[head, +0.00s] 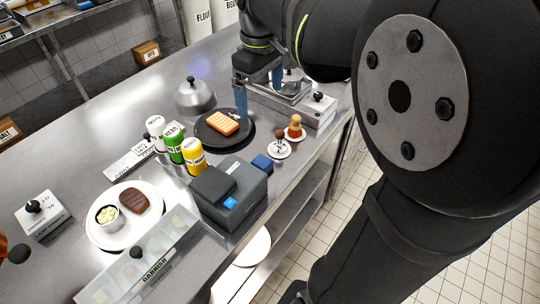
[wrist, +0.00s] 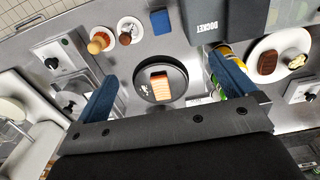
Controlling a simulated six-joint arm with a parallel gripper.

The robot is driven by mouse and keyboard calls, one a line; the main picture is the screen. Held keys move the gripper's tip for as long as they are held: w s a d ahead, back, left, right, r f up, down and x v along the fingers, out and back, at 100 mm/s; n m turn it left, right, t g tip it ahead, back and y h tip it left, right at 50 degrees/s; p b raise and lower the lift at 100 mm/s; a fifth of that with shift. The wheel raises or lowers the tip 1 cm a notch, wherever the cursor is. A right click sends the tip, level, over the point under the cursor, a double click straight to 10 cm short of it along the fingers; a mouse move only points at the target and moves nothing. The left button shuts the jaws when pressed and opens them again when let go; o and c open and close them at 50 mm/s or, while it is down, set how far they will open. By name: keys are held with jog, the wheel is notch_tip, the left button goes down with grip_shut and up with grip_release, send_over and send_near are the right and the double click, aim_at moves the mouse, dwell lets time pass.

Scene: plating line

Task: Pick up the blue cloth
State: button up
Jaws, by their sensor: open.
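The blue cloth (head: 262,163) is a small folded square on the steel counter, beside the docket printer (head: 229,193). In the wrist view the cloth (wrist: 160,22) lies near the top middle, left of the printer (wrist: 225,18). My gripper (head: 259,88) is open and empty. It is above the counter behind the dark plate (head: 208,138), apart from the cloth. In the wrist view its two blue fingers (wrist: 165,86) stand wide apart, with the dark plate and its orange fillet (wrist: 160,86) showing between them.
Two small dishes (head: 278,150) (head: 294,134) with a brush and a pepper-like pot stand right of the cloth. Several jars (head: 192,155), a steel dome (head: 195,96) and a white plate with steak (head: 110,240) stand left. The counter edge is close to the cloth.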

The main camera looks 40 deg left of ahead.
jog(key=shift+r, duration=0.65)
jog(key=c, duration=0.7)
jog(key=shift+f, duration=0.1)
send_over(262, 161)
notch_tip(262, 161, down, 19)
jog(key=shift+w+r, duration=0.15)
jog(key=shift+f, duration=2.65)
